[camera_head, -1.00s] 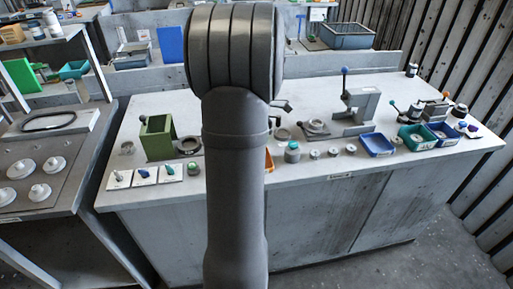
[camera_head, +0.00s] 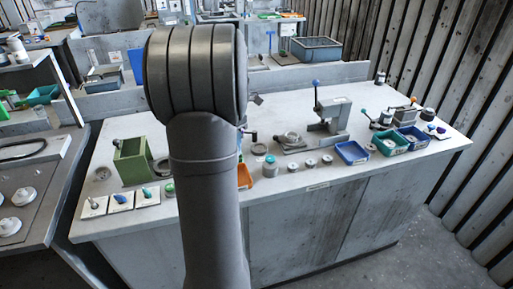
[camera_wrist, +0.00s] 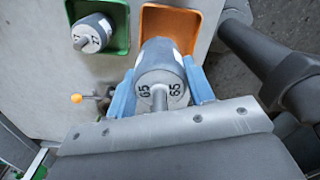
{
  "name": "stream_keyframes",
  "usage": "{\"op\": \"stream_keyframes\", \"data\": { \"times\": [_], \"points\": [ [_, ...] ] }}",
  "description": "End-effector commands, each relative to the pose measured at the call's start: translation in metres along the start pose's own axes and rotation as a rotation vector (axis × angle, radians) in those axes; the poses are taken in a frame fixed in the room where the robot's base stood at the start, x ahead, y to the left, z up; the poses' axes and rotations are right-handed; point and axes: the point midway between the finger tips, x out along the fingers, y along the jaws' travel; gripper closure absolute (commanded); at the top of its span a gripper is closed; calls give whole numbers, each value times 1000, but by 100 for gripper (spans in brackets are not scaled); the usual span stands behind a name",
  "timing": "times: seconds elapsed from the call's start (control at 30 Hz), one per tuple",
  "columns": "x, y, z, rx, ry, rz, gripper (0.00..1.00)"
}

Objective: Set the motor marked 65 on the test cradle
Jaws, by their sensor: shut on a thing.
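In the wrist view, the grey motor marked 65 (camera_wrist: 158,66) sits between the two blue fingers of my gripper (camera_wrist: 163,82). My gripper is shut on its sides, with the shaft and the marked end face toward the camera. The motor shows in front of an orange bin (camera_wrist: 205,25); I cannot tell how far above its floor it is. In the head view my arm hides the gripper and the motor. I cannot surely tell which fixture is the test cradle.
A second motor (camera_wrist: 92,34), its number tilted, lies in a green bin (camera_wrist: 120,10). An orange-knobbed lever (camera_wrist: 78,98) is left of the gripper. On the bench stand a green box (camera_head: 131,162), a grey lever press (camera_head: 331,115), a blue bin (camera_head: 352,153) and a teal bin (camera_head: 388,149).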

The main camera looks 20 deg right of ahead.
Motion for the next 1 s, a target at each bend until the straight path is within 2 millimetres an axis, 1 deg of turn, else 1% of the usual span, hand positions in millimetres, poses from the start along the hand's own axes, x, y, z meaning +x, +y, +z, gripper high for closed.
{"op": "stream_keyframes", "data": {
  "times": [0.03,0.07,0.1,0.17,0.2,0.27,0.3,0.4,0.5,0.6,0.7,0.87,1.0],
  "points": [
    [2,24,-13,-38,0,0,91],
    [4,36,-20,-58,1,-1,91],
    [6,52,-31,-84,0,-1,91],
    [9,76,-48,-123,0,0,91],
    [10,91,-59,-148,0,0,91],
    [14,112,-78,-184,0,0,91],
    [16,124,-90,-207,0,-1,91],
    [21,152,-119,-257,0,0,91],
    [25,171,-143,-295,0,1,91],
    [28,183,-159,-320,0,1,91],
    [30,189,-169,-333,0,1,91],
    [38,192,-172,-338,0,0,91],
    [52,192,-172,-338,0,-1,91]
  ]
}}
